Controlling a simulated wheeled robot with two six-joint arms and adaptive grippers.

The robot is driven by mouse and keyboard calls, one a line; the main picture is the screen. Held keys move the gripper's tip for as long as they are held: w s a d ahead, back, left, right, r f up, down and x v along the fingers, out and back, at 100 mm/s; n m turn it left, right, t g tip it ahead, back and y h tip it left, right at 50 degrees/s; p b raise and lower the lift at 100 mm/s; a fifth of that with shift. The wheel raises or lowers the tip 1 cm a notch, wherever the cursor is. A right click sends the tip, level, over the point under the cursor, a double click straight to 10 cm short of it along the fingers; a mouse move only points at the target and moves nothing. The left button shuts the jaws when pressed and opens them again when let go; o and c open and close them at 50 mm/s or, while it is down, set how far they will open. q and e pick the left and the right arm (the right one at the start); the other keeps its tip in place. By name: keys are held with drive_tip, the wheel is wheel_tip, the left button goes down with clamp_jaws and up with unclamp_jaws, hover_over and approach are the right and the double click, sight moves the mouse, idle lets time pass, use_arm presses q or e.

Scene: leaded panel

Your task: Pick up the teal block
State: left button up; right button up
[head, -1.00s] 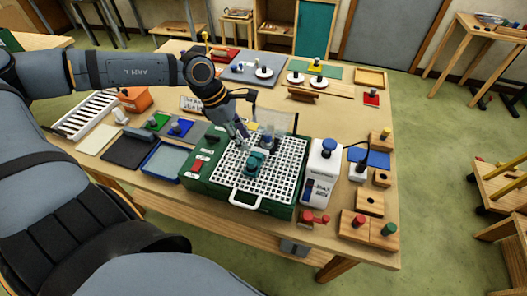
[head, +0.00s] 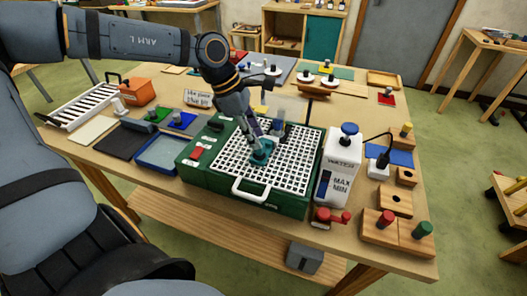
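The teal block (head: 262,153) sits on the white grid of the green grinder-like case (head: 197,176), near the middle of the grid. My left gripper (head: 260,138) comes down from the upper left, with its fingertips right at the top of the teal block. The fingers overlap the block's top in the head view, so I cannot tell whether they are closed on it or only beside it. A grey object (head: 279,129) stands on the grid just behind the block. My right gripper is not in view.
A white water bottle (head: 339,160) stands right of the case. Wooden blocks with coloured knobs (head: 381,230) line the right edge. A blue tray (head: 161,154), a dark mat (head: 126,141) and a white rack (head: 82,110) lie to the left.

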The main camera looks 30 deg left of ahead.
sight(263, 145)
use_arm(q)
drive_tip(key=p+x, duration=0.1)
drive_tip(key=x, duration=0.3)
drive_tip(key=shift+s+a+f, duration=0.1)
drive_tip(key=shift+s+a, duration=0.1)
drive_tip(key=shift+w+d+f, duration=0.2)
drive_tip(key=shift+f, duration=0.15)
clamp_jaws()
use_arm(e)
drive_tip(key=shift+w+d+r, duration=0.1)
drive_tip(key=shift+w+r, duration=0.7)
use_arm(q)
drive_tip(key=shift+r, duration=0.15)
